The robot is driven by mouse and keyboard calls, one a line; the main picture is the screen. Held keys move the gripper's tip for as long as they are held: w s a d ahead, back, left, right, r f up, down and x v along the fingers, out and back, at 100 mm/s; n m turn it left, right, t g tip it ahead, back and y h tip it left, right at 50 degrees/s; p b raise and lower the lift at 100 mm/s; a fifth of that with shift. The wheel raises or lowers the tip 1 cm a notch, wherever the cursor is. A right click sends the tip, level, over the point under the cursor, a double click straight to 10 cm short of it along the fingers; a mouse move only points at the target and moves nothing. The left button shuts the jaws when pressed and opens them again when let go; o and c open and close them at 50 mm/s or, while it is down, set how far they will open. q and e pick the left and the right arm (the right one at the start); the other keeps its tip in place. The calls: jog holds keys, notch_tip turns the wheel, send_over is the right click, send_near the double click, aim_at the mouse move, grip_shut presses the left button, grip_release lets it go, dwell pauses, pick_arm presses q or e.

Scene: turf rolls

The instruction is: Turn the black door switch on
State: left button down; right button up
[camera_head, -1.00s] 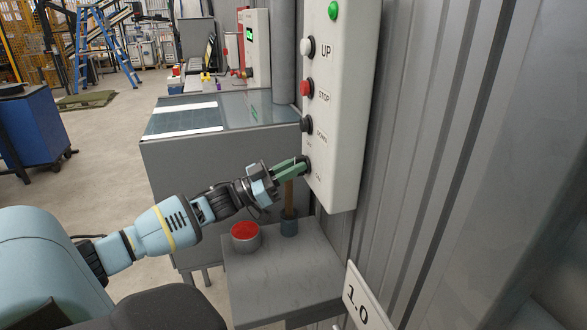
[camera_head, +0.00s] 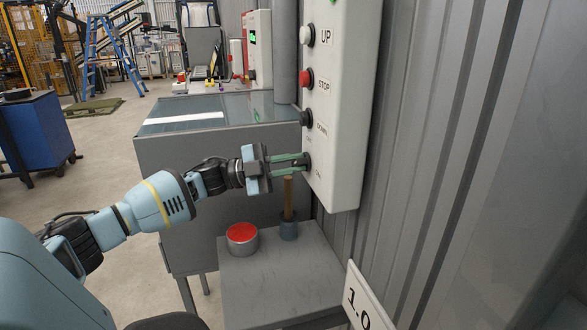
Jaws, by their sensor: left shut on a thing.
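A white control box (camera_head: 337,110) is fixed to the corrugated wall at the right of the head view. On it are a white UP button (camera_head: 306,35), a red STOP button (camera_head: 306,78), a black DOWN button (camera_head: 306,118) and, lowest, a black switch (camera_head: 307,162). My left gripper (camera_head: 298,162) reaches in from the left with green fingers. The fingers are shut on the black switch at the box's lower left, and they partly hide it. The switch's exact turn position is too small to tell. My right gripper is not in view.
A grey cabinet with a glass top (camera_head: 220,112) stands behind my left arm. Below the gripper, a small grey table (camera_head: 280,275) holds a red-topped tin (camera_head: 242,238) and a wooden-handled tool (camera_head: 289,200) in a dark cup. A sign (camera_head: 366,300) reads 1.0.

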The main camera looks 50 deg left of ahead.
pick_arm(q)
jog(key=m+g, duration=0.1)
jog(key=m, duration=0.2)
jog(key=shift+b, duration=0.3)
jog(key=m, duration=0.2)
jog(key=m+g, duration=0.1)
jog(key=shift+m+g+y, duration=0.3)
jog(key=shift+m, duration=0.4)
jog(key=c, duration=1.4)
grip_release()
jog(key=shift+r, duration=0.1)
